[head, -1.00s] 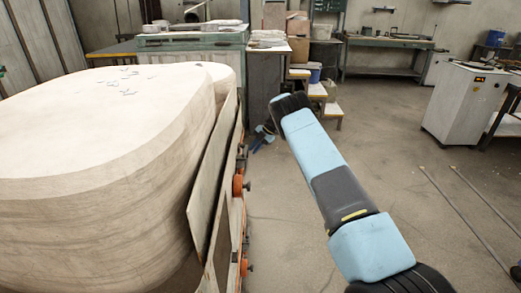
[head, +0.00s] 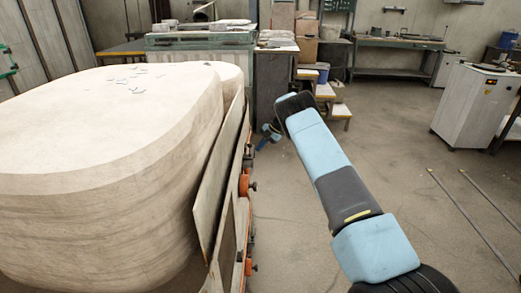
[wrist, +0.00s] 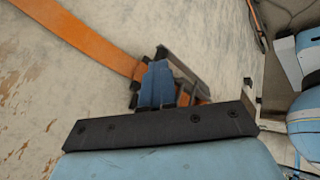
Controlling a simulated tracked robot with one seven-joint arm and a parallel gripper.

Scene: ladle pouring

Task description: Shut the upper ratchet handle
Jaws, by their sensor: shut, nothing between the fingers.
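In the wrist view, an orange strap (wrist: 85,38) runs from the top left down to a dark metal ratchet (wrist: 190,70) against a pale, worn surface. Part of the ratchet's metal handle sticks out above and right of my fingers; the rest is hidden behind them. My gripper (wrist: 157,84) has its blue fingers together, with nothing between them. The fingertips overlap the ratchet in the picture; I cannot tell whether they touch it. In the head view, my gripper (head: 268,134) is small and partly hidden beside the far end of the boards, beyond two orange strap fittings.
A large pale rounded block (head: 110,150) fills the left, with upright boards (head: 220,170) along its right side. Open floor (head: 300,235) lies to the right. A white cabinet (head: 470,105), workbench (head: 400,55) and small steps (head: 335,105) stand farther back.

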